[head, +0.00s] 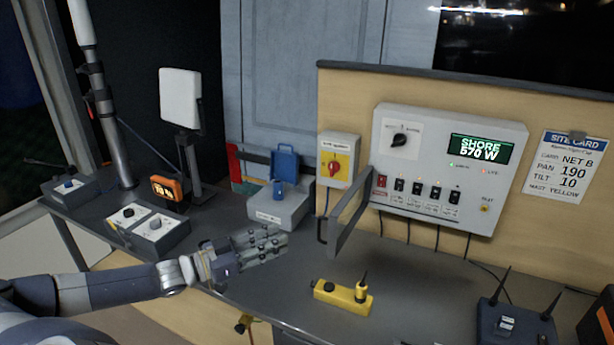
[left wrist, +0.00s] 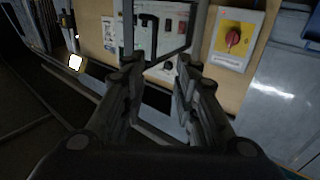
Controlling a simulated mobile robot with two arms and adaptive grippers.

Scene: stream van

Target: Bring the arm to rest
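My left arm reaches in from the left in the head view, over the desk (head: 225,310). My left gripper (head: 282,242) is above the desk, in front of the white-and-blue device (head: 278,208) and left of the swung-out grey frame (head: 350,212) of the control panel. In the left wrist view, the two fingers of my left gripper (left wrist: 157,66) stand apart with nothing held between them. The frame (left wrist: 188,40) shows beyond the fingertips there. My right gripper is not in view.
The control panel (head: 445,215) and red-knob switch box (head: 338,158) are on the wooden backboard. A yellow handheld device (head: 342,297) lies right of my gripper. Grey control boxes (head: 150,232), an orange display (head: 167,190) and a mast (head: 108,130) stand left. A dark antenna unit (head: 515,322) is at right.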

